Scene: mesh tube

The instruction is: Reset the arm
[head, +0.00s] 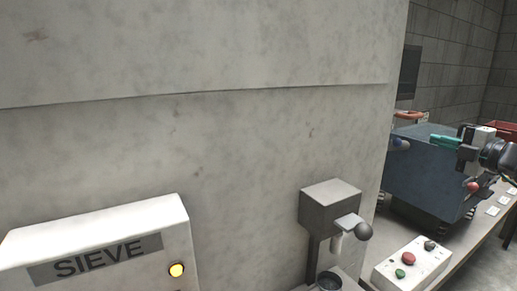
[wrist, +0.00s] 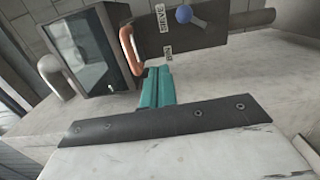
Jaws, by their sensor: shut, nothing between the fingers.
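My gripper (head: 437,140) is at the right of the head view, in front of the blue cabinet, with its teal fingers pointing left. In the wrist view, the teal fingers of my gripper (wrist: 157,85) lie side by side, closed together with nothing held between them. In the wrist view they point toward a dark panel (wrist: 215,35) with an orange handle (wrist: 131,48), a blue ball knob (wrist: 183,14) and small white labels. I cannot tell whether the fingers touch the panel.
A blue cabinet (head: 425,180) stands on the bench at right. In front are a button box (head: 412,264) and a grey device with a ball lever (head: 330,206). A SIEVE box (head: 100,250) with a lit yellow lamp is at lower left. A windowed dark box (wrist: 95,55) shows in the wrist view.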

